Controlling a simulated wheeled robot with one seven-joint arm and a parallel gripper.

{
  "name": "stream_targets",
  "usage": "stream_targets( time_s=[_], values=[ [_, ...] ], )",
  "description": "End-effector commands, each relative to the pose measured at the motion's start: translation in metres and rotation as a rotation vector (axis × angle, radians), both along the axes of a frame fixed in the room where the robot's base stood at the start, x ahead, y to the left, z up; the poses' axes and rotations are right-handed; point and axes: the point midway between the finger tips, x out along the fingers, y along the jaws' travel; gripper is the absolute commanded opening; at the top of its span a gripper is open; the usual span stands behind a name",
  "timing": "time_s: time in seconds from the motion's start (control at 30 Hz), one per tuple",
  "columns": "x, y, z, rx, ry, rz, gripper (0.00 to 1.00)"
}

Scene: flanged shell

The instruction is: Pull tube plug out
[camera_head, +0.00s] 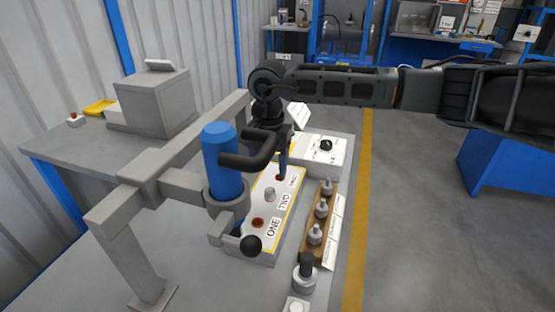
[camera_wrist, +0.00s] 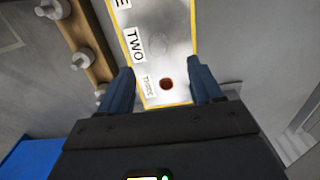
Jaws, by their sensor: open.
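A white panel with a yellow border (camera_head: 262,226) carries the labels ONE, TWO and THREE. Red-brown round spots mark ONE (camera_head: 257,223) and THREE (camera_head: 280,178), and a grey plug (camera_head: 270,196) stands at TWO. I cannot tell for sure which part is the tube plug. My gripper (camera_head: 284,158) is over the far end of the panel, fingers pointing down. In the wrist view my gripper (camera_wrist: 165,78) is open and empty, with the red-brown spot at THREE (camera_wrist: 167,84) between its fingers. The grey area near TWO is faint there.
A blue cylinder (camera_head: 218,160) with a black handle stands in a grey ring on a steel frame, left of my gripper. A wooden rack (camera_head: 314,250) with several grey plugs lies right of the panel. A white box with a black knob (camera_head: 325,145) is behind.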

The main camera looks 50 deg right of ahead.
Motion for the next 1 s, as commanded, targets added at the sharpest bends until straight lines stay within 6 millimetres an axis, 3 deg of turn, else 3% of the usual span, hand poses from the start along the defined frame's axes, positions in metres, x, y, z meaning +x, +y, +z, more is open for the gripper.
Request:
stream_targets(
  time_s=[0.6, 1.0],
  values=[
    [-0.001, -0.001, -0.071, -0.013, 0.008, 0.003, 0.65],
    [-0.001, -0.001, -0.078, -0.013, 0.007, 0.003, 0.64]
  ],
)
